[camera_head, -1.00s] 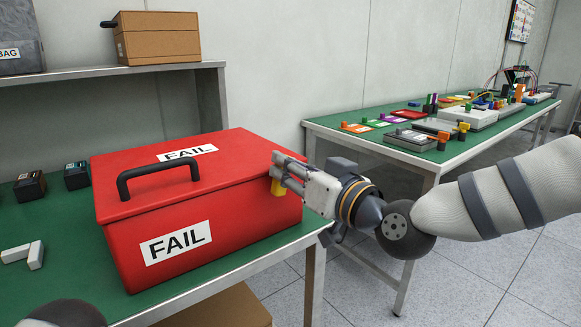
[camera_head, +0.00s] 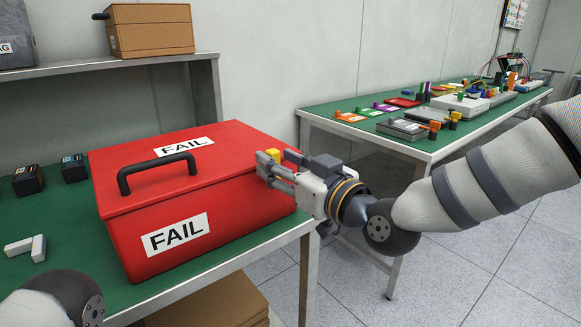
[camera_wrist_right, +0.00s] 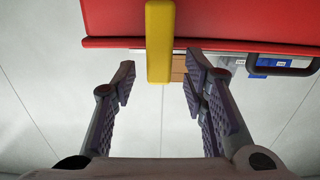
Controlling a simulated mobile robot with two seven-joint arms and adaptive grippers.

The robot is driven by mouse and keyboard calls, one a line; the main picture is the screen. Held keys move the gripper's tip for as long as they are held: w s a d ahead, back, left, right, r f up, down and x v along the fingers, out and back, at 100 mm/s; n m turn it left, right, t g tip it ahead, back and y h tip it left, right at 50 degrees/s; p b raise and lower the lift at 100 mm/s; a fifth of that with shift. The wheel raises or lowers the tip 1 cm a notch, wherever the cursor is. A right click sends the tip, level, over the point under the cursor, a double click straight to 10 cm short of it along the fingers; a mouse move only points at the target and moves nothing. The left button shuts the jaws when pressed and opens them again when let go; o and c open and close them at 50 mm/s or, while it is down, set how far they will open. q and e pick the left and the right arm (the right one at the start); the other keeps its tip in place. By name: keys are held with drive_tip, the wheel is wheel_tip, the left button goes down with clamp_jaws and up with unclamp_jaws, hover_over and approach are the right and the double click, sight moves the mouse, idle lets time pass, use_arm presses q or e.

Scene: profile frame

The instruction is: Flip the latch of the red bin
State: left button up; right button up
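The red bin (camera_head: 175,195) with FAIL labels and a black handle (camera_head: 157,172) sits on the green left table with its lid down. Its yellow latch (camera_head: 273,156) shows at the lid's right front edge, just above my right gripper's fingers. In the right wrist view the latch (camera_wrist_right: 160,42) is a yellow bar crossing the lid's edge. My right gripper (camera_head: 266,168) is at the bin's right side. In the wrist view its fingers (camera_wrist_right: 158,78) are apart, with the latch's end near the gap between them and not gripped. My left gripper is out of view.
Two black boxes (camera_head: 28,180) and white blocks (camera_head: 33,246) lie left of the bin. A shelf (camera_head: 100,70) behind carries a brown case (camera_head: 150,30). A second green table (camera_head: 330,121) with several parts stands at the back right, behind my right arm.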

drive_tip(key=v, duration=1.1)
drive_tip(key=shift+s, duration=0.2)
drive_tip(key=shift+d+f, duration=0.1)
